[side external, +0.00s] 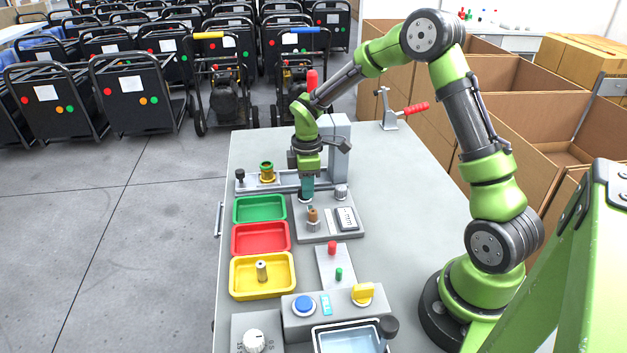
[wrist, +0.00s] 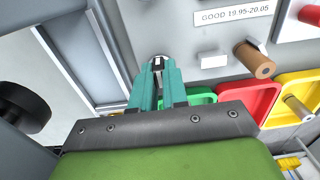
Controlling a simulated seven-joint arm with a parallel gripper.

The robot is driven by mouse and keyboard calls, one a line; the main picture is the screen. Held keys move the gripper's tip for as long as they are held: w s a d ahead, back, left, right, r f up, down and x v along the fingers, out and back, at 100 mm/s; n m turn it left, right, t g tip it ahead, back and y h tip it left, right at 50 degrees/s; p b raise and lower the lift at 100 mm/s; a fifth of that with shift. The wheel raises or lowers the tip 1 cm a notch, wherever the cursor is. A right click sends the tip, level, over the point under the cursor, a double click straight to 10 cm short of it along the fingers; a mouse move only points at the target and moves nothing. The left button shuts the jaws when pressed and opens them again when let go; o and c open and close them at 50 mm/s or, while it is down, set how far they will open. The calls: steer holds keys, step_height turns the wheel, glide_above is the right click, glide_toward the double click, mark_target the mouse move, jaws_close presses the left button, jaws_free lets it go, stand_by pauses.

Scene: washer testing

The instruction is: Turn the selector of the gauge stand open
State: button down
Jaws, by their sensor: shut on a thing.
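The gauge stand (side external: 325,230) is a grey block with a small display (side external: 346,219), on the table's left half. My gripper (side external: 306,196) points down at its far left corner. In the wrist view my teal fingers (wrist: 158,75) are shut on the selector (wrist: 158,60), a small round silver knob with a dark mark; the fingers hide much of it. The stand's label (wrist: 234,14) reads "GOOD 19.95-20.05". A brown cylinder (side external: 313,215) stands on the gauge stand and also shows in the wrist view (wrist: 254,60).
Green (side external: 260,208), red (side external: 261,238) and yellow (side external: 262,288) trays line the left side; the yellow one holds a small cylinder (side external: 262,270). A grey column (side external: 339,150) stands just behind my gripper. The table's right side is clear.

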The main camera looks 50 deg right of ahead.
stand_by(0.4)
steer(key=c, duration=1.1)
jaws_free()
steer(key=shift+c, duration=0.2)
steer(key=shift+r, duration=0.1)
step_height(320, 180, up, 17)
